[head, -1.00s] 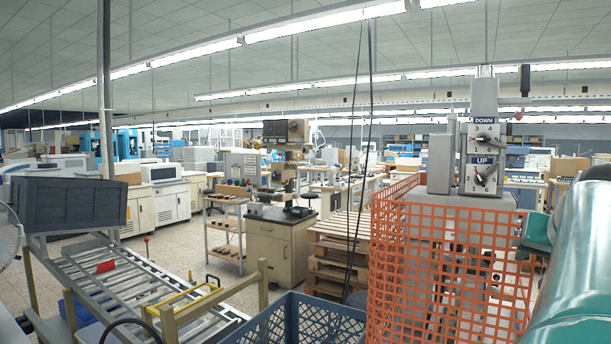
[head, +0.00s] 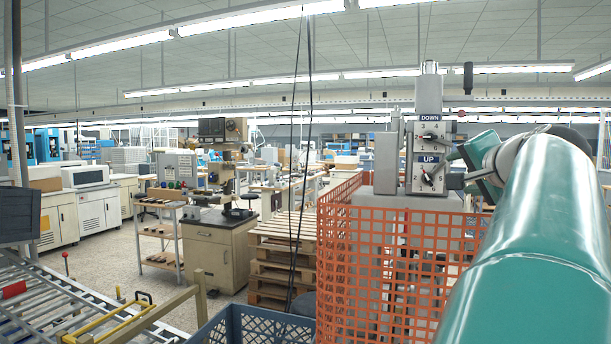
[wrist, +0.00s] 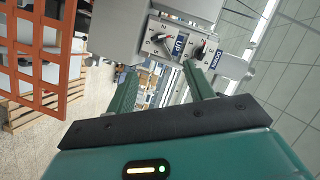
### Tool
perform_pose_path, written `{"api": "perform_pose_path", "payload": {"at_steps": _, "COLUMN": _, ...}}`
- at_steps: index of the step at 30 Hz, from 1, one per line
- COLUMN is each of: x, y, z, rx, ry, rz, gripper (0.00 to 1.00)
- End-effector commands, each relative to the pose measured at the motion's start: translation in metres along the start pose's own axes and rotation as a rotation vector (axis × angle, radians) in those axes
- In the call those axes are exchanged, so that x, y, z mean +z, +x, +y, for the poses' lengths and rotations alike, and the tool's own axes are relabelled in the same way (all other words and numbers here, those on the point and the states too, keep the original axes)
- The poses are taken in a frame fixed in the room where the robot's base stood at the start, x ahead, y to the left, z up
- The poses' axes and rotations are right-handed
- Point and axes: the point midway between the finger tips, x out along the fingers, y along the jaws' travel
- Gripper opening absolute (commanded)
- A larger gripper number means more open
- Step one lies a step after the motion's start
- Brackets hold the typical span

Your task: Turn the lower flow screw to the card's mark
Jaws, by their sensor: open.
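A grey control block (head: 409,150) stands on a grey machine behind the orange mesh, with a DOWN label above an UP label. The lower flow screw (head: 428,178) is on a numbered white card under the UP label. The upper flow screw (head: 429,136) is under the DOWN label. In the wrist view the block is turned sideways, with the lower screw (wrist: 159,38) left of the UP label and the upper screw (wrist: 199,50) right of it. My gripper (wrist: 160,70) is open and empty, its fingertips apart from the lower screw. The lower card's mark is too small to read.
Orange mesh fencing (head: 400,270) stands in front of the machine. A blue crate (head: 250,325) is at the bottom, with wooden pallets (head: 285,250) behind it. A roller conveyor (head: 60,310) lies at the left. Dark cables (head: 296,150) hang in the middle.

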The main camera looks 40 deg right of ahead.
Motion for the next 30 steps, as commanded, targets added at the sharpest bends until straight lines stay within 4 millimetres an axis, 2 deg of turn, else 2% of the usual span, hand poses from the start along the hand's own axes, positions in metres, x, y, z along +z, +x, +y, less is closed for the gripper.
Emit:
{"api": "perform_pose_path", "payload": {"at_steps": 5, "x": -0.001, "y": 0.015, "z": 0.003, "rx": 0.002, "ry": 0.005, "rz": -0.001, "gripper": 0.53}}
{"api": "perform_pose_path", "payload": {"at_steps": 8, "x": -0.001, "y": 0.032, "z": 0.004, "rx": 0.002, "ry": 0.004, "rz": -0.002, "gripper": 0.53}}
{"api": "perform_pose_path", "payload": {"at_steps": 21, "x": 0.0, "y": 0.117, "z": 0.003, "rx": 0.001, "ry": 0.003, "rz": -0.003, "gripper": 0.53}}
{"api": "perform_pose_path", "payload": {"at_steps": 25, "x": 0.0, "y": 0.131, "z": 0.002, "rx": 0.001, "ry": 0.002, "rz": -0.002, "gripper": 0.53}}
{"api": "perform_pose_path", "payload": {"at_steps": 30, "x": 0.001, "y": 0.138, "z": 0.001, "rx": 0.001, "ry": 0.001, "rz": -0.002, "gripper": 0.53}}
